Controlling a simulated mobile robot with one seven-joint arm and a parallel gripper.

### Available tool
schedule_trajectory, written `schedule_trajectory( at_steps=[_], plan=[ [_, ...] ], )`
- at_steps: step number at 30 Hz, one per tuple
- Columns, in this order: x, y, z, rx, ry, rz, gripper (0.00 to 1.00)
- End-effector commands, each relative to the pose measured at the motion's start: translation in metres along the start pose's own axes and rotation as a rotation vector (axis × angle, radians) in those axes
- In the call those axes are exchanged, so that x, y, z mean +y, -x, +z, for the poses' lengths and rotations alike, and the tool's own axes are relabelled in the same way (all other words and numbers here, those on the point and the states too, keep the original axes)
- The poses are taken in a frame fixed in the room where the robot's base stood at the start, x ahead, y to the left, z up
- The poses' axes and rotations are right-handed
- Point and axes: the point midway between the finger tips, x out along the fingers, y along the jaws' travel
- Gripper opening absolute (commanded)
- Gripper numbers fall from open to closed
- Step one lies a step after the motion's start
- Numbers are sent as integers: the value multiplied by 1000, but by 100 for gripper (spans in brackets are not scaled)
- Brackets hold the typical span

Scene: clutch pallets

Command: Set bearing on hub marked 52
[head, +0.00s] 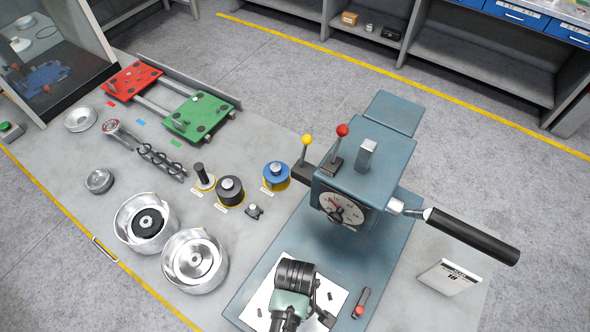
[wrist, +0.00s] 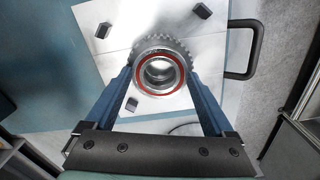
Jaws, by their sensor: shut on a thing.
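In the wrist view my gripper (wrist: 160,72) is shut on a round bearing (wrist: 160,94) with a red ring on its face and an open bore. A grey toothed ring (wrist: 140,46) shows around and behind its far side; I cannot tell whether the two touch. Both lie over a white plate (wrist: 117,61) with several small dark blocks. In the head view my arm reaches down over this plate (head: 257,303), hiding the gripper's fingertips and the bearing. The number 52 is not readable on any part.
A press (head: 371,180) with a dial and long black handle stands behind the plate. To the left are silver bowls (head: 195,262), a black part (head: 230,188), a blue part (head: 276,173), and red (head: 131,82) and green (head: 200,116) pallets. A card (head: 447,278) stands at right.

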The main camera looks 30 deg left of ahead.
Motion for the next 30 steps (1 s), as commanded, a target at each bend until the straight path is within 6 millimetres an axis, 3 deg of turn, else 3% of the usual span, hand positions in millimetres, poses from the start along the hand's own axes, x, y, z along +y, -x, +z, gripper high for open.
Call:
schedule_trajectory(
  at_steps=[24, 25, 27, 30],
  plan=[
    [0, -5, 0, 1, 0, 1, 20],
    [0, -5, 0, 1, 0, 1, 91],
    [0, -5, 0, 1, 0, 1, 100],
    [0, -5, 0, 0, 0, 1, 100]
  ],
)
